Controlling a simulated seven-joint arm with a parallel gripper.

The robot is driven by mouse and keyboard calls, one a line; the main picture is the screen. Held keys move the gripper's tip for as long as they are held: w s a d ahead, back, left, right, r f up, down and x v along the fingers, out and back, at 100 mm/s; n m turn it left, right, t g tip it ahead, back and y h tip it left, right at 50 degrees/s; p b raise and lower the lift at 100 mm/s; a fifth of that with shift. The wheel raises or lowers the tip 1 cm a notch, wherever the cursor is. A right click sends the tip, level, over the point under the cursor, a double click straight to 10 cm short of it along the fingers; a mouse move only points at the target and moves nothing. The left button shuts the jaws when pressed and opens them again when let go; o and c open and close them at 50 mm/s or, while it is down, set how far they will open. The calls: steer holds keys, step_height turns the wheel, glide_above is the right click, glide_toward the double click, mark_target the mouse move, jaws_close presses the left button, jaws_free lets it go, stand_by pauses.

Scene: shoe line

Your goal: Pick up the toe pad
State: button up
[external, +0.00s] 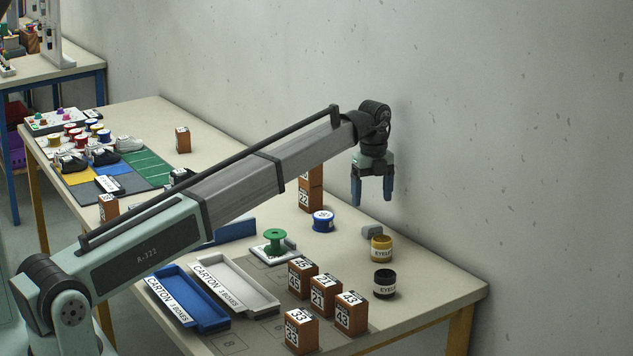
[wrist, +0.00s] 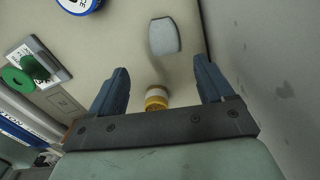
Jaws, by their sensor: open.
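The toe pad looks to be the small grey rounded piece (external: 372,231) lying on the table near the wall, behind the yellow-lidded jar. In the wrist view the grey pad (wrist: 165,37) lies flat beyond my fingertips, a little right of the picture's middle. My gripper (external: 374,201) is open and empty, pointing down, well above the table. In the wrist view its two blue fingers (wrist: 163,78) are spread wide, with the pad ahead of the gap between them and not touched.
A yellow-lidded jar (external: 381,249) and a black jar (external: 384,284) stand close to the pad. Several numbered brown boxes (external: 351,314) stand in front. The wall (external: 500,120) is close behind the pad.

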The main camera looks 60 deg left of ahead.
mark_target(371, 226)
step_height(371, 226, down, 4)
steer(key=shift+r, duration=0.2)
steer(key=shift+w+f, duration=0.2)
steer(key=shift+f, duration=1.15)
steer(key=shift+w+f, duration=0.15)
steer(key=shift+f, duration=1.2)
steer(key=c, duration=1.1)
